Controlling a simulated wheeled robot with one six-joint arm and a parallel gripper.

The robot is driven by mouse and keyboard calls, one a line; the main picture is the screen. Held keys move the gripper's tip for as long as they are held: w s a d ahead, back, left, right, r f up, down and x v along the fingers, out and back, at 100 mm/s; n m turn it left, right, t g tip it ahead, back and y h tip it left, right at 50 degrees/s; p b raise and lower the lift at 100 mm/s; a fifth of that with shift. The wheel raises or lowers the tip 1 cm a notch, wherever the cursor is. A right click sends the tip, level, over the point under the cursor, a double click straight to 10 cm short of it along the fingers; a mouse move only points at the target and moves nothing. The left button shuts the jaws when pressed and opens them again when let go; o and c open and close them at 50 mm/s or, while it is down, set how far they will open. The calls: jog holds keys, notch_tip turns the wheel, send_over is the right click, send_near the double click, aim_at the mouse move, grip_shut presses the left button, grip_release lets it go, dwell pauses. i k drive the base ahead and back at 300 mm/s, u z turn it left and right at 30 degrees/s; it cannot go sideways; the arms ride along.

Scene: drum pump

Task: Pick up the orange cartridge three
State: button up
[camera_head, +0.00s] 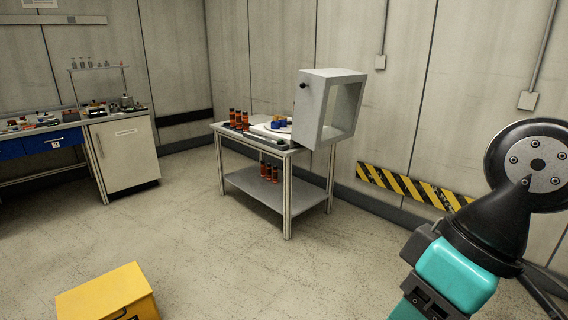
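Several orange cartridges with dark bands stand upright on a small grey table (258,151) in the middle distance. A group of orange cartridges (239,118) is at the left end of its top. More orange cartridges (269,172) stand on its lower shelf (300,193). No number can be read on them, so I cannot tell which is three. Part of my arm, teal and black, shows at the lower right, well apart from the table. My gripper is not in view.
A grey open-framed box (312,103) stands at the table's right end, beside blue and orange parts (280,122). A yellow box (108,295) sits on the floor at the lower left. A cluttered workbench with a white cabinet (126,155) is at left. The floor before the table is clear.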

aim_at(233, 121)
jog(key=z, duration=0.5)
jog(key=i, duration=2)
jog(key=u, duration=0.15)
jog(key=i, duration=1.65)
jog(key=u, duration=0.55)
